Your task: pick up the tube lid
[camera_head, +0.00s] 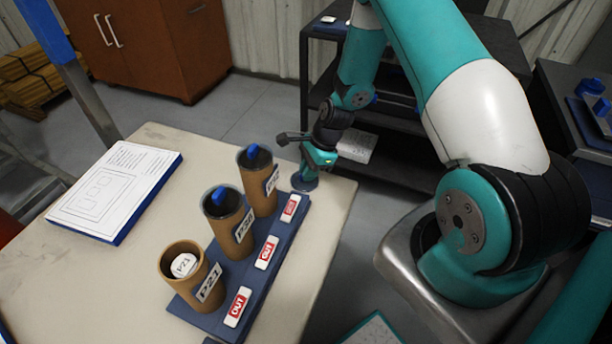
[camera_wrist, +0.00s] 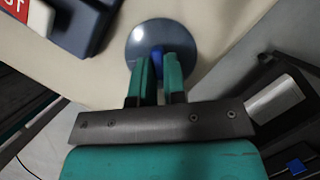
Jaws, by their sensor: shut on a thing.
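The tube lid is a round grey-blue disc with a blue knob. It shows in the wrist view (camera_wrist: 143,38) and in the head view (camera_head: 304,183), by the far right corner of the table. My gripper (camera_wrist: 162,58) is shut on the knob, with a finger on each side. In the head view my gripper (camera_head: 308,166) is right above the disc. I cannot tell whether the disc rests on the table or hangs just above it.
A blue rack (camera_head: 215,318) with OUT tags holds three brown tubes: near (camera_head: 207,293), middle (camera_head: 238,245) and far (camera_head: 268,200). A blue-edged document board (camera_head: 115,190) lies on the table's left. A dark shelf unit (camera_head: 400,135) stands behind my gripper.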

